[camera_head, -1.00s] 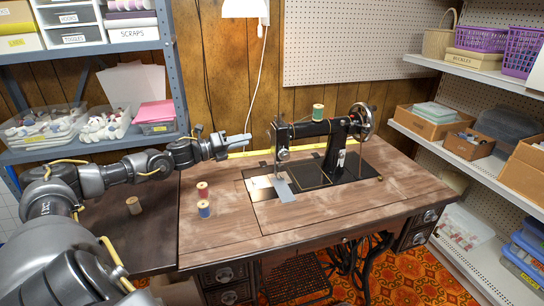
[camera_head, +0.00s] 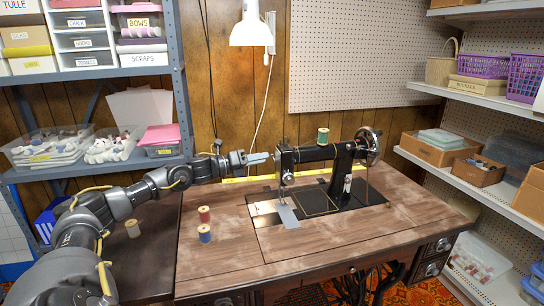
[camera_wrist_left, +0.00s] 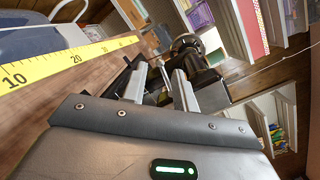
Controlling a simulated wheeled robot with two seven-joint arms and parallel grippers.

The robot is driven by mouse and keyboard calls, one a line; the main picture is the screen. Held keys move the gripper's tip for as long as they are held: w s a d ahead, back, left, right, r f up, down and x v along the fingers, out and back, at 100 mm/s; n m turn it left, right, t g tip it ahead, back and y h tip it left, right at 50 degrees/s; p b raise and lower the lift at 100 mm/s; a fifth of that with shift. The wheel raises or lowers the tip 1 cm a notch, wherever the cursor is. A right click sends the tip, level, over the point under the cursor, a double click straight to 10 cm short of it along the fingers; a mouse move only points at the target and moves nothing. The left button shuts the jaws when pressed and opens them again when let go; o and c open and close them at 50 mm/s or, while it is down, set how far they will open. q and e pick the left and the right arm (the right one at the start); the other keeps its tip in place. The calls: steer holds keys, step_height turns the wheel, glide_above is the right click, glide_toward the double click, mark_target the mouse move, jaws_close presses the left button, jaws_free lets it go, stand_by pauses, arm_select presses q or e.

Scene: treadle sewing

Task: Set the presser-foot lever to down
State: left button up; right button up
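The black sewing machine (camera_head: 318,154) stands on the wooden treadle table (camera_head: 215,262). Its needle head (camera_head: 286,165) is at the left end of its arm. My left gripper (camera_head: 268,158) comes in from the left, level with the upper part of that head, with its fingertips very close to it; I cannot tell if they touch. In the left wrist view the two fingers of my left gripper (camera_wrist_left: 160,76) stand apart, with the dark machine beyond and partly between them. The presser-foot lever cannot be made out in either view. My right gripper is not in view.
A red spool (camera_head: 204,214) and a blue spool (camera_head: 204,233) stand on the table left of the machine. A green spool (camera_head: 323,136) sits on top of the machine. A yellow measuring tape (camera_head: 234,180) lies along the back edge. A white lamp (camera_head: 251,30) hangs above.

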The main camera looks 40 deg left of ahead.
mark_target(272, 156)
arm_select(q)
steer(key=shift+x, duration=2.5)
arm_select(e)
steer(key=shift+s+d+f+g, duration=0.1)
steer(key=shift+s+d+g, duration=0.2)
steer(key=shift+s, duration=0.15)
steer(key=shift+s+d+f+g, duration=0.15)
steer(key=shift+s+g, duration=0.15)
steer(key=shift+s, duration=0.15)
arm_select(q)
steer(key=shift+c, duration=0.3)
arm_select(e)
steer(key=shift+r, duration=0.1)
